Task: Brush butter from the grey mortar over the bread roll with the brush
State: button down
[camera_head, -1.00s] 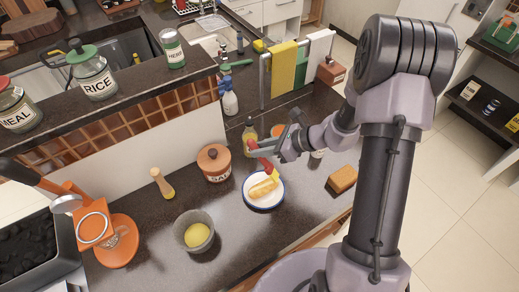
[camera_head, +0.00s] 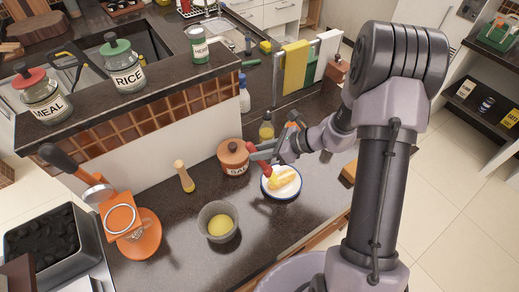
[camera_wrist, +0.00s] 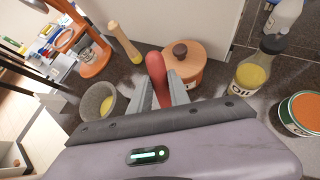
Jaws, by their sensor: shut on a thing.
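My gripper (camera_head: 268,151) is shut on the brush (camera_head: 262,165), whose red handle also shows in the wrist view (camera_wrist: 158,80) between the two fingers. The brush points down at the upper left side of the plate; its tip is small in the head view, and I cannot tell whether it touches the roll. The bread roll (camera_head: 285,178) lies on a white plate with a blue rim (camera_head: 281,198). The grey mortar (camera_head: 222,238), with yellow butter (camera_head: 219,224) in it, stands left of and nearer than the plate. The mortar also shows at left in the wrist view (camera_wrist: 84,103).
A salt pot (camera_head: 232,156) stands just left of my gripper and an oil bottle (camera_head: 266,132) behind it. A wooden pestle-like tool (camera_head: 184,177) and an orange stand (camera_head: 140,240) are farther left. The counter between mortar and plate is clear.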

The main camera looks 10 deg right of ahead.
jog(key=shift+w+d+r+p, duration=0.15)
jog(key=shift+r+p, duration=0.9)
jog(key=shift+r, duration=0.6)
jog(key=shift+d+r+p, duration=0.1)
jog(key=shift+r+p, duration=0.95)
jog(key=shift+r, duration=0.6)
jog(key=shift+f, duration=0.1)
jog(key=shift+w+d+f+b, duration=0.2)
jog(key=shift+d+f+b, duration=0.1)
jog(key=shift+d, duration=0.1)
